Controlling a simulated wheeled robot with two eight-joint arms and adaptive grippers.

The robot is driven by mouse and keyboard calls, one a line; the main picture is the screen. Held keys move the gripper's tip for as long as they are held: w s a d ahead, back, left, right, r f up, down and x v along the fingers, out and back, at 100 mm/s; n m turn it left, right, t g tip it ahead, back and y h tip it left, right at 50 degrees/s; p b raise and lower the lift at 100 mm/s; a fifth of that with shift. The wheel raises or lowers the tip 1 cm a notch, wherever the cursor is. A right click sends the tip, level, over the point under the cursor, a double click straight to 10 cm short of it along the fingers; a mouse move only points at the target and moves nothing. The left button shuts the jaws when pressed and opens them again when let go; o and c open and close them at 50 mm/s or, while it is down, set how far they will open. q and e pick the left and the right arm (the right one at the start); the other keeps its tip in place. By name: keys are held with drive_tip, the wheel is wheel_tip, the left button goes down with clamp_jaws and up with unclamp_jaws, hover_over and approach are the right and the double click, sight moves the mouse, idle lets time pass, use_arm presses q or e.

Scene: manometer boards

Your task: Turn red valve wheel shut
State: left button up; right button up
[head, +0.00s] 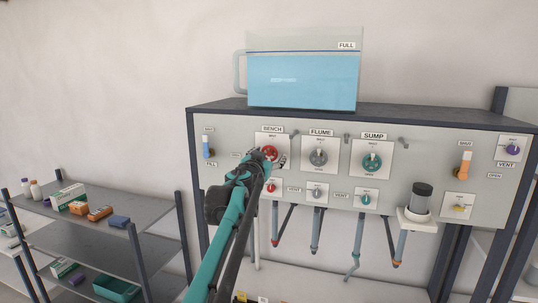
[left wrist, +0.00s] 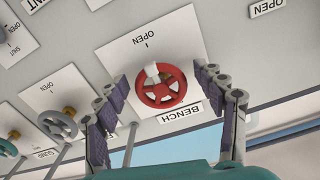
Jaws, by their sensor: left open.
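The red valve wheel (head: 269,152) sits on a white plate under the BENCH label on the grey board, partly hidden by my left gripper. It shows whole in the left wrist view (left wrist: 161,88), with a white mark on its rim. The plate (left wrist: 150,48) reads OPEN at one edge. My left gripper (head: 268,160) is in front of the wheel, its fingers spread; in the left wrist view its open fingers (left wrist: 165,105) stand on either side of the wheel, apart from it. My right gripper is not in view.
A grey FLUME wheel (head: 318,156) and a teal SUMP wheel (head: 372,162) are to the right on the board (head: 430,160). A blue-filled tank (head: 303,82) stands on top. Small valves and hoses sit below. A shelf (head: 150,210) with boxes is at left.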

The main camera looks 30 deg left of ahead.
use_arm(q)
drive_tip(key=shift+s, duration=0.1)
drive_tip(key=c, duration=1.2)
